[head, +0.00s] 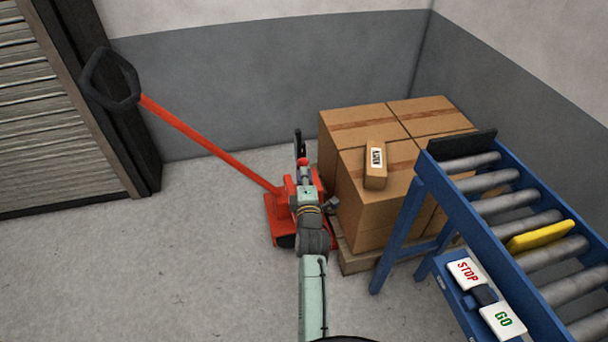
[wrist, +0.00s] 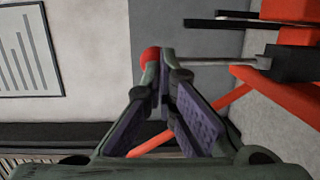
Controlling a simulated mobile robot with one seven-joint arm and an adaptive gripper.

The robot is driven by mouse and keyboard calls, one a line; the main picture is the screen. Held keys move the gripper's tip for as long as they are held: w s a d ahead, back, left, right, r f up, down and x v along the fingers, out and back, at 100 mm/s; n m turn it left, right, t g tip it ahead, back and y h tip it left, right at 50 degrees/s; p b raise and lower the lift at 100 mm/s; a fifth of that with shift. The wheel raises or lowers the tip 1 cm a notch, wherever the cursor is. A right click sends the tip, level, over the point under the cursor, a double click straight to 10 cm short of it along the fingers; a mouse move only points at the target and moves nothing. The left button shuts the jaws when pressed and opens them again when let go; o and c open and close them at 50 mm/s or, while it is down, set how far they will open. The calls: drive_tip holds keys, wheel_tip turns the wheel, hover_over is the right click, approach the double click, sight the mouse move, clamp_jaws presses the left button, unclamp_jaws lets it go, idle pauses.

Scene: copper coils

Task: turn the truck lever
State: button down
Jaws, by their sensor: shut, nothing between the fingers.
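The red pallet truck (head: 275,212) stands by the loaded pallet, its long red handle (head: 205,142) slanting up left to a black loop grip. The lever's red knob (head: 303,161) shows just above the end of my arm in the head view. In the wrist view the red knob (wrist: 151,54) is at my fingertips, and the lever's thin grey rod (wrist: 215,62) runs right to a black mount. My gripper (wrist: 163,62) is shut, its fingertips overlapping the rod's knob end. Nothing is held between them. I cannot tell whether they touch the lever.
Cardboard boxes (head: 370,215) sit on a wooden pallet right of the truck, with a small labelled box (head: 376,165) on top. A blue roller conveyor (head: 500,210) with STOP and GO buttons stands at right. The floor at left is clear up to the shutter (head: 45,120).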

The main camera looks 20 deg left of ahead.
sight(301, 164)
drive_tip(key=shift+w+a+r, duration=0.1)
drive_tip(key=shift+w+a, duration=0.15)
drive_tip(key=shift+w, duration=0.2)
drive_tip(key=shift+w+a+r+b, duration=0.2)
drive_tip(key=shift+w+a+b, duration=0.5)
drive_tip(key=shift+w+b, duration=0.3)
drive_tip(key=shift+a+b+x, duration=0.15)
drive_tip(key=shift+b+x, duration=0.45)
drive_tip(key=shift+x, duration=0.35)
drive_tip(key=shift+a+b+x, duration=0.15)
drive_tip(key=shift+b+x, duration=0.4)
drive_tip(key=shift+x, duration=0.4)
drive_tip(key=shift+s+r, duration=0.1)
drive_tip(key=shift+r, duration=0.1)
